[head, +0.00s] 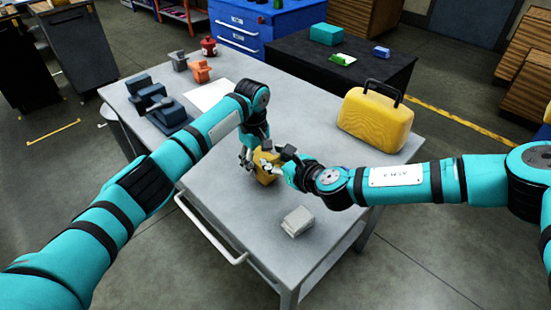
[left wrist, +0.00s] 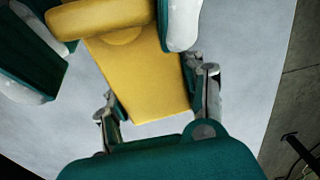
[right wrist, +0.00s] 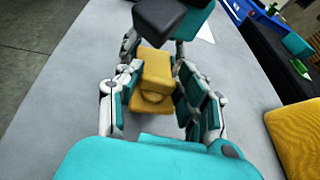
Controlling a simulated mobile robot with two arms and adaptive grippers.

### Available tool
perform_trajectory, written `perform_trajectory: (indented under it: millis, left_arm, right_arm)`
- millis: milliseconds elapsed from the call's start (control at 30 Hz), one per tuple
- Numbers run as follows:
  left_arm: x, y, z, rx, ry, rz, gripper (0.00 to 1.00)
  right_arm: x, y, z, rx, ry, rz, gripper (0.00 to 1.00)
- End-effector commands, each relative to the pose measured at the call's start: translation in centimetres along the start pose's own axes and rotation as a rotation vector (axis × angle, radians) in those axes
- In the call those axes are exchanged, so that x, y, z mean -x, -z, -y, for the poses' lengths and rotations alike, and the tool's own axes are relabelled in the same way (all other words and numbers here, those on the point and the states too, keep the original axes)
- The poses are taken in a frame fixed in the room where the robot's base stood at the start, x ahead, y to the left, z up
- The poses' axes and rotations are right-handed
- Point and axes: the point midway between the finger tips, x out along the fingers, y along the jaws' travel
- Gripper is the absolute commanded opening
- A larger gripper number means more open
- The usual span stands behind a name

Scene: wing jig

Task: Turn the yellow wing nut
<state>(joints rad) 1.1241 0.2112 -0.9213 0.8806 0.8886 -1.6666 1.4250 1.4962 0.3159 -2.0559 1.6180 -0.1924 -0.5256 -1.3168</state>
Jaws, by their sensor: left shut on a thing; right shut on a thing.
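The yellow wing nut, a rounded bar on a round disc, shows at the upper left of the left wrist view (left wrist: 100,15). It sits on a tapered yellow block (left wrist: 140,80), which stands on the grey table. My left gripper (head: 262,160) reaches down from above, with its fingers on both sides of the block. My right gripper (head: 283,172) comes in from the right, with its fingers around the yellow wing nut (right wrist: 155,68). Both grippers appear shut on yellow parts. Fingers hide one end of the bar, and the exact contacts are partly hidden.
A light grey block (head: 298,221) lies near the table's front edge. A yellow case (head: 375,122) stands at the right. Dark blue-grey blocks (head: 158,107), an orange piece (head: 200,71) and a white sheet (head: 208,94) lie at the back left. The front left tabletop is clear.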

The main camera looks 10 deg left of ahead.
Motion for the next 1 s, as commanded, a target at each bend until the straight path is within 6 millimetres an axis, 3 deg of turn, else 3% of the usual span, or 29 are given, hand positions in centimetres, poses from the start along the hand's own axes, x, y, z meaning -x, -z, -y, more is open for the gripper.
perform_trajectory:
  millis: [367, 1000]
  left_arm:
    - [0.03, -0.05, -0.02, -0.001, -0.001, 0.002, 0.0]
    - [0.02, -0.16, -0.05, -0.003, 0.0, 0.003, 0.0]
  right_arm:
    - [-0.1, -0.11, -0.47, -0.09, 0.202, 0.002, 0.05]
    - [-0.42, -0.23, -0.92, -0.324, 0.757, 0.0, 0.05]
